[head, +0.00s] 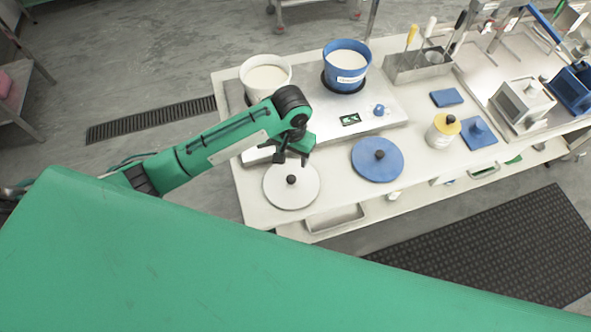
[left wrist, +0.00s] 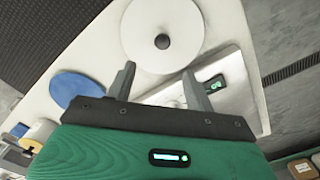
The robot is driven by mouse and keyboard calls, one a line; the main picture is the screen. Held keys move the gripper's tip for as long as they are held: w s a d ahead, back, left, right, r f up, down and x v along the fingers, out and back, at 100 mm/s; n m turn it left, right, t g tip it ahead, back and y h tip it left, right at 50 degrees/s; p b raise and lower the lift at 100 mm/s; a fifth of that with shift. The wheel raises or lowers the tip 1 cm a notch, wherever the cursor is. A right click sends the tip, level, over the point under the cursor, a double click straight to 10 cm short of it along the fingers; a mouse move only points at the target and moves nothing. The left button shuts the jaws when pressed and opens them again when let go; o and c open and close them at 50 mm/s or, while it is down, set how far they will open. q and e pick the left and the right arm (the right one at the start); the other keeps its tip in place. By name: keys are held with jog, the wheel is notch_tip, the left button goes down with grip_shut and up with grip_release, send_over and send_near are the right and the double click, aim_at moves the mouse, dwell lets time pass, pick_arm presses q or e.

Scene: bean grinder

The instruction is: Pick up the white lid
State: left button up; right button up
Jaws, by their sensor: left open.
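The white lid (head: 291,186) is a flat round disc with a black knob, lying on the white table near its front left corner. In the left wrist view the white lid (left wrist: 161,22) lies beyond the fingertips, with its black knob roughly in line with the gap between them. My left gripper (head: 292,160) is above the far edge of the lid, just behind the knob. Its two fingers are apart with nothing between them, as the left wrist view shows (left wrist: 160,80). My right gripper is in neither view.
A blue lid (head: 378,159) lies to the right of the white one. White (head: 266,76) and blue (head: 346,66) pots stand on a cooktop behind. A yellow-topped container (head: 442,130), a blue pad (head: 446,97) and a utensil holder (head: 420,64) are farther right. A shelf runs below the table.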

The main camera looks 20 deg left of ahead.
pick_arm(q)
jog(key=p, duration=0.1)
send_over(291, 178)
jog(key=f, duration=0.5)
jog(key=shift+s+d+f, duration=0.25)
jog(key=shift+s+f, duration=0.15)
jog(key=f, duration=0.1)
jog(key=f+p, duration=0.2)
jog(key=shift+w+a+f, duration=0.15)
jog(key=shift+w+f, duration=0.1)
notch_tip(291, 178, down, 3)
jog(key=shift+w+f+p, duration=0.1)
jog(key=shift+p, duration=0.4)
jog(key=shift+f, duration=0.25)
jog(key=c, duration=1.1)
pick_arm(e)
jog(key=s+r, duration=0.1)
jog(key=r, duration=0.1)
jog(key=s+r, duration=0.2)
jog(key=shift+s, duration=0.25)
